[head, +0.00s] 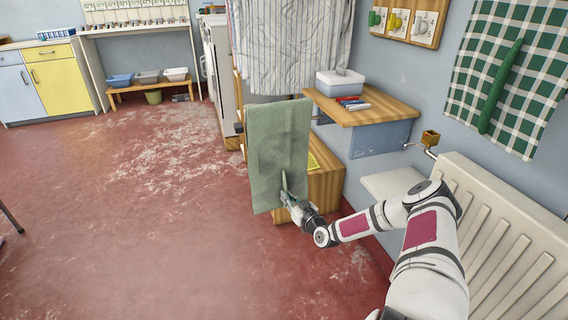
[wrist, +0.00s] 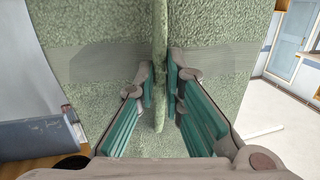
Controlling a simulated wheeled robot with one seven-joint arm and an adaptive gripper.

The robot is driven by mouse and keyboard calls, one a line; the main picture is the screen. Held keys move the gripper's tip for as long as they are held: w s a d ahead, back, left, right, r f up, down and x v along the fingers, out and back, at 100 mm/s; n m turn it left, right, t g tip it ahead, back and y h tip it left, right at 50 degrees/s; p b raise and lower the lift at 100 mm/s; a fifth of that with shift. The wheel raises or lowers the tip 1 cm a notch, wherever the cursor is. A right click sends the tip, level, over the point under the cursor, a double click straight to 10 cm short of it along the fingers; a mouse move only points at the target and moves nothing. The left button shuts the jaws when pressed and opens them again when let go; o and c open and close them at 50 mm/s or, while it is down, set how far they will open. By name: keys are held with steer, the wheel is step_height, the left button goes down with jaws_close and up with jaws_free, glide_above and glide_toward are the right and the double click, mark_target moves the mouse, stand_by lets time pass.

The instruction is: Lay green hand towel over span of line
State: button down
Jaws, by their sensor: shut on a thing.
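The green hand towel (head: 278,140) hangs as a tall, nearly flat sheet in the middle of the head view. My gripper (head: 286,188) is at its lower part and is shut on the towel. In the wrist view the towel (wrist: 105,75) fills most of the picture, and a narrow upright fold of it runs between the fingertips (wrist: 160,85). The towel's top edge is level in front of the striped cloth. A line is not clearly visible there; I cannot tell what bears the top edge.
A striped cloth (head: 290,45) hangs behind the towel. A wooden shelf (head: 365,108) with a white box (head: 340,84) and several pens is to the right. A white radiator (head: 500,235) stands along the right wall. The red floor (head: 130,220) at left is open.

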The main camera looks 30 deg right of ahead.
steer(key=p, duration=1.3)
glide_toward(281, 142)
steer(key=shift+w+d+f, duration=0.1)
steer(key=shift+w, duration=1.2)
steer(key=shift+w+d+f, duration=0.1)
steer(key=shift+w, duration=1.25)
step_height(281, 142, up, 17)
steer(key=p, duration=0.8)
steer(key=shift+p, duration=0.4)
steer(key=s+a+p, duration=0.2)
steer(key=s+p, duration=0.3)
steer(key=s, duration=0.2)
steer(key=shift+s, duration=0.4)
steer(key=s+a+r, duration=0.2)
steer(key=s+a, duration=0.1)
steer(key=a, duration=0.6)
steer(key=s+a+r+p, duration=0.1)
steer(key=s+a+r, duration=0.2)
steer(key=a, duration=0.6)
steer(key=s+a+r+y, duration=0.1)
steer(key=s+a+r, duration=0.2)
steer(key=a, duration=0.6)
steer(key=shift+s+r, duration=0.15)
steer(key=shift+s, duration=0.35)
